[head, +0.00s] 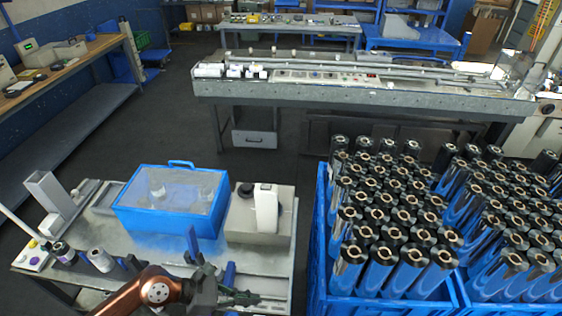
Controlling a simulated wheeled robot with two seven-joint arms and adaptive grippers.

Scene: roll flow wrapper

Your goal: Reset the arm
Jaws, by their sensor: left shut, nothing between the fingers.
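My left arm (150,292) comes in at the bottom of the head view, low over the front of a grey workbench (268,262). My left gripper (240,298) is at the bench's front right part, pointing right. It is shut with nothing held between its fingers. My right arm and right gripper do not show in this view.
A blue box with a clear lid (172,200) and a grey device with a white upright part (265,210) stand on the bench. Right of it are blue crates (322,240) full of upright rolls (395,220). A long conveyor machine (350,90) stands behind, with open floor between.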

